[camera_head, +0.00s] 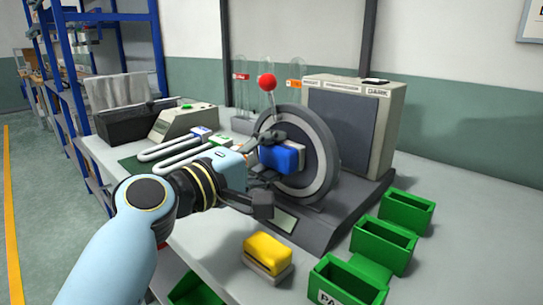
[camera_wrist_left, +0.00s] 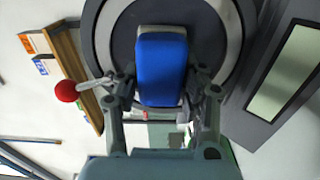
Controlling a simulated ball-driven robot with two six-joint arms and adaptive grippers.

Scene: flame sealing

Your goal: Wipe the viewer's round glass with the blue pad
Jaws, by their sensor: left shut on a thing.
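The blue pad (camera_head: 282,158) is held in my left gripper (camera_head: 268,160) in front of the viewer's round glass. My right gripper is not in view.
A yellow pad on a block (camera_head: 267,252) lies on the table in front of the viewer. Several green bins (camera_head: 383,244) stand at the right. A panel box marked DARK (camera_head: 386,120) stands behind the viewer. Glass U-tubes (camera_head: 172,150) lie at the left.

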